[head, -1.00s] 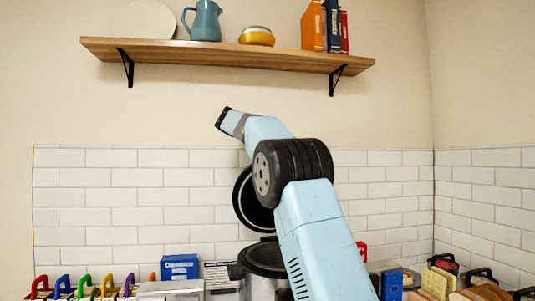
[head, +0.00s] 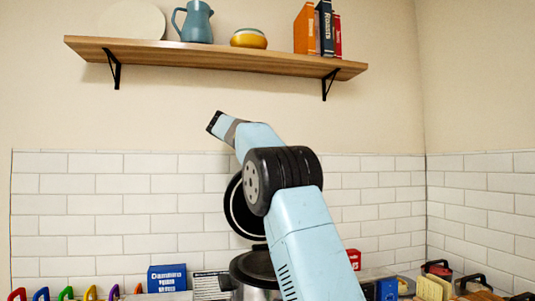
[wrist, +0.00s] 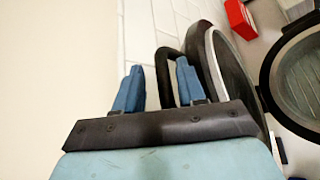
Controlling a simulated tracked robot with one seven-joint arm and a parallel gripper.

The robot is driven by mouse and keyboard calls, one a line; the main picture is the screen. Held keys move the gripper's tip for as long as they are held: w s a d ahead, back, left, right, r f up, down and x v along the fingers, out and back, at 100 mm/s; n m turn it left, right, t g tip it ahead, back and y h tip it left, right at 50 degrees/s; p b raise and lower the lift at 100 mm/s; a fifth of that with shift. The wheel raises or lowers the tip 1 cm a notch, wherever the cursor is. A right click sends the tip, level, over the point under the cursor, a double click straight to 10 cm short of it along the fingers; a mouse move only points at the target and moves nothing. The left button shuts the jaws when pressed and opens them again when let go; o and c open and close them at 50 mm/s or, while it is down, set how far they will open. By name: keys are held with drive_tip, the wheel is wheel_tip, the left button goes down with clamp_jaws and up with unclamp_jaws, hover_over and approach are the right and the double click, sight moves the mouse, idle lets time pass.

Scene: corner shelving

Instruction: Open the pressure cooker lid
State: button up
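The pressure cooker (head: 262,284) stands on the counter, partly hidden behind my arm in the head view. Its lid (head: 233,208) is raised and stands nearly upright at the back of the pot. In the wrist view the lid (wrist: 228,75) shows edge-on beside the open pot (wrist: 270,72), whose inside is visible. A black looped handle (wrist: 165,58) sticks out from the lid. My gripper (wrist: 160,68) is open, with its right finger overlapping the loop and a gap between the handle and the left finger. I cannot tell whether a finger touches it.
A wooden shelf (head: 215,62) with a plate, jug, bowls and books hangs above. A blue box (head: 167,279) stands left of the cooker, and a red box (wrist: 240,18) shows in the wrist view. Coloured handled items (head: 66,293) line the left. The tiled wall is close behind.

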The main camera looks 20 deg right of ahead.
drive_tip(key=shift+o, duration=0.4)
drive_tip(key=shift+w+f, duration=0.2)
drive_tip(key=shift+f, duration=0.1)
drive_tip(key=shift+a, duration=0.15)
drive_tip(key=shift+a+r, duration=0.15)
drive_tip(key=shift+a, duration=0.1)
drive_tip(key=v, duration=1.3)
drive_tip(key=shift+s+r, duration=0.15)
